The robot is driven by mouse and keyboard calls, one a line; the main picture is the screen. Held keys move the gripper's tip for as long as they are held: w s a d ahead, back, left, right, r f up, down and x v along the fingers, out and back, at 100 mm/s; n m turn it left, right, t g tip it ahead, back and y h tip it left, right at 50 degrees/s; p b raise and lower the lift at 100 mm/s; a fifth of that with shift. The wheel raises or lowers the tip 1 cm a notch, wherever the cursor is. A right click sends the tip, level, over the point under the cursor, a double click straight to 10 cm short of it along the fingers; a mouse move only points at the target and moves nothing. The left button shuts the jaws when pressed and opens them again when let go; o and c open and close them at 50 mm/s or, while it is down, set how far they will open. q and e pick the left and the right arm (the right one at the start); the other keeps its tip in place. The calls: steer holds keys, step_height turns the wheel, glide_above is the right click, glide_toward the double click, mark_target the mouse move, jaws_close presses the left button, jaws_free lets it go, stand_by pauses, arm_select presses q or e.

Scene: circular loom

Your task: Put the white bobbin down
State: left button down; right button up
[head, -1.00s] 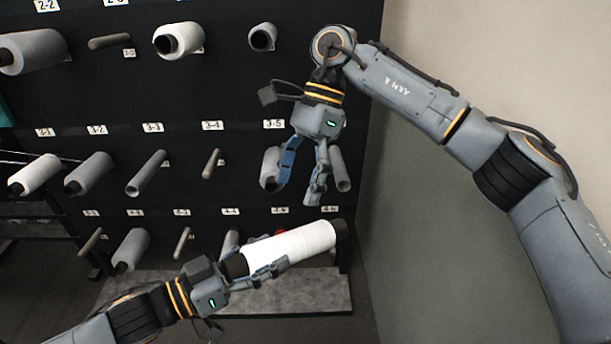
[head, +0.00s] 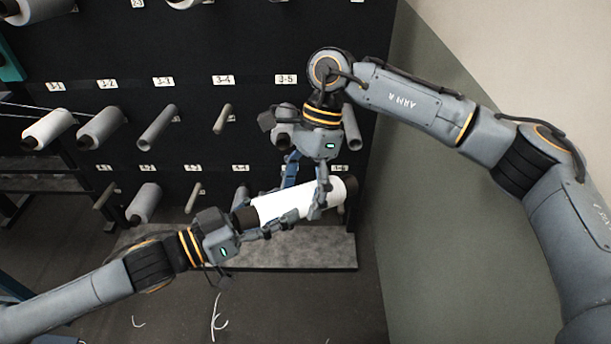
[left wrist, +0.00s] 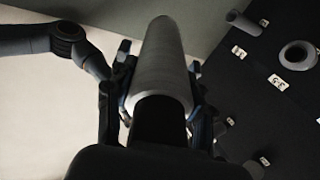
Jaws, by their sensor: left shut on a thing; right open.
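The white bobbin (head: 273,206) has dark core ends and lies nearly level, its right end slightly higher, in front of the rack. My left gripper (head: 275,228) is shut on it near its left end. In the left wrist view the bobbin (left wrist: 162,75) points away between the fingers. My right gripper (head: 306,192) is open, pointing down over the bobbin, with one finger in front of it and the other behind. I cannot tell whether the right fingers touch it. The bobbin's right end shows beyond the right gripper.
The black rack (head: 240,55) carries several pegs and grey bobbins. A grey bobbin (head: 352,128) sits close to my right gripper. A grey slab (head: 300,250) lies on the floor below. A plain wall (head: 430,210) stands at the right. White thread scraps (head: 217,318) lie on the floor.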

steer(key=shift+f, duration=0.1)
steer(key=c, duration=1.3)
arm_select(q)
steer(key=shift+c, duration=2.2)
jaws_free()
arm_select(e)
steer(key=shift+c, duration=0.6)
